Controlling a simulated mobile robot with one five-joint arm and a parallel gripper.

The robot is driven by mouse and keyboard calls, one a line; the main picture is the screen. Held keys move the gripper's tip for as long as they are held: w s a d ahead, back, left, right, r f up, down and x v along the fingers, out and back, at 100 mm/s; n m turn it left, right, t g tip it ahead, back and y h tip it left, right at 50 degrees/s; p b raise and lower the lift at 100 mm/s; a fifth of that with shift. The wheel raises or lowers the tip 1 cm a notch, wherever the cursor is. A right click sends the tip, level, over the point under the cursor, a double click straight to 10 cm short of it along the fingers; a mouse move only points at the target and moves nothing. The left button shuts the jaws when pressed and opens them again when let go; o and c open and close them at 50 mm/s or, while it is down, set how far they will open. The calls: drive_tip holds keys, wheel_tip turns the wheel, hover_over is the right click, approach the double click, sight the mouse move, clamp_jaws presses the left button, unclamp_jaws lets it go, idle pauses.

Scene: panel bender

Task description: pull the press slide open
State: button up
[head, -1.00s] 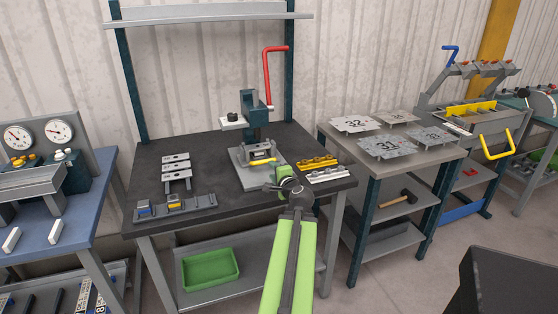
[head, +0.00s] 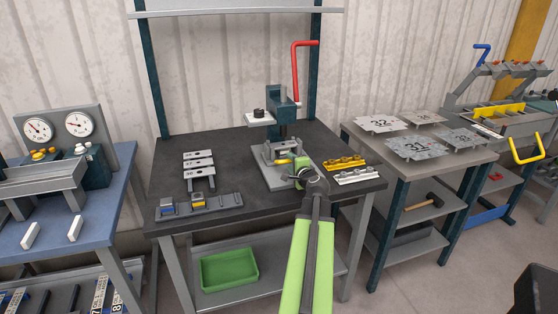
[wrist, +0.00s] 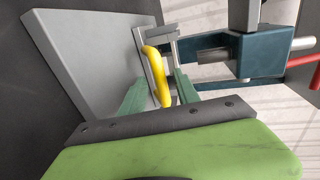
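The press (head: 283,115) is a dark teal frame with a red crank lever (head: 296,72), standing on a grey base plate (head: 270,178) on the dark-topped bench. In the wrist view the yellow handle (wrist: 153,65) shows as a curved bar in front of the grey slide block (wrist: 152,50). My gripper (wrist: 160,88) is open, with one green finger on each side of the handle. Gaps seem to show between fingers and handle. My gripper also shows in the head view (head: 300,168), low over the base plate.
Yellow and silver toothed strips (head: 346,162) lie just right of the base plate. Stacked grey plates (head: 198,163) and a grey rack (head: 198,207) lie to the left. A green bin (head: 229,270) is on the lower shelf. The bench's front middle is clear.

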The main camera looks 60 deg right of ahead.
drive_tip(key=shift+x, duration=0.95)
drive_tip(key=shift+s+d, duration=0.15)
drive_tip(key=shift+d, duration=0.15)
drive_tip(key=shift+a, duration=0.15)
clamp_jaws()
drive_tip(key=shift+w+a, duration=0.15)
drive_tip(key=shift+w, duration=0.15)
